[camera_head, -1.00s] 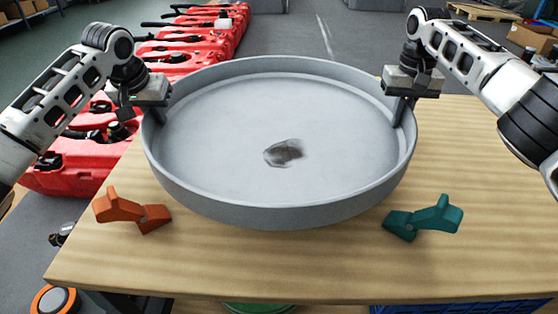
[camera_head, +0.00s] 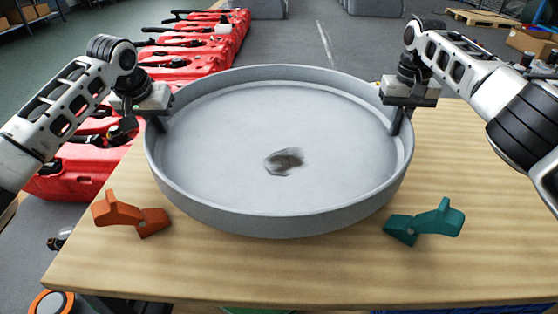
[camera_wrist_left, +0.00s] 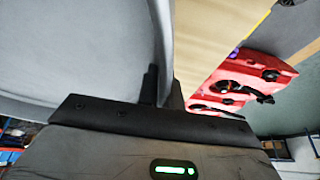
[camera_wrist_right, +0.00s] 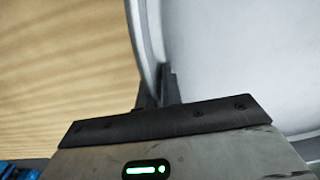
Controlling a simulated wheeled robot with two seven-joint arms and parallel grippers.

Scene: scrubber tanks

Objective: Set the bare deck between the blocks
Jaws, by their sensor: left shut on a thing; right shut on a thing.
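The bare deck (camera_head: 240,180) is a wide, round, grey dish with a raised rim and a dark smudge near its middle. It looks about level over the wooden table; I cannot tell whether its underside touches the tabletop. My left gripper (camera_head: 159,122) is shut on its left rim, also seen in the left wrist view (camera_wrist_left: 160,92). My right gripper (camera_head: 398,122) is shut on its right rim, also seen in the right wrist view (camera_wrist_right: 161,90). An orange block (camera_head: 128,214) lies at the deck's front left, and a teal block (camera_head: 427,222) at its front right.
The wooden table (camera_head: 480,180) is clear to the right and along its front edge. Red tank-like bodies (camera_head: 190,65) stand on the floor behind and left. A cardboard box (camera_head: 530,40) and a pallet (camera_head: 482,17) are at the back right.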

